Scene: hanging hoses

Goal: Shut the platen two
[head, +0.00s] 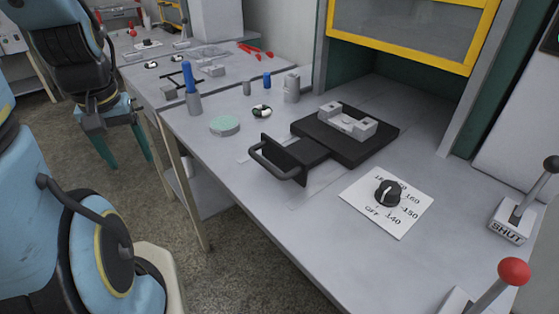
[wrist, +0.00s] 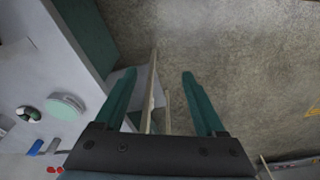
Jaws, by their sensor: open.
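A black platen (head: 375,153) with a grey block (head: 347,122) on it lies on the near bench. A black slide with a loop handle (head: 275,165) sticks out at its front left. A black-knobbed lever (head: 522,200) stands on a base marked SHUT at the right. A red-balled lever (head: 495,285) is at the bottom right, its base label cut off. No number two is readable. My gripper (head: 130,163) is open and empty, left of the bench over the floor. Its teal fingers also show in the wrist view (wrist: 158,74), apart from the platen and levers.
A dial card (head: 390,203) lies before the platen. A yellow-framed guard (head: 415,35) hangs above. A green disc (head: 224,125), a blue-handled tool (head: 192,88) and small parts stand on the left. Another bench (head: 150,72) with red-handled items is behind. Floor left is open.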

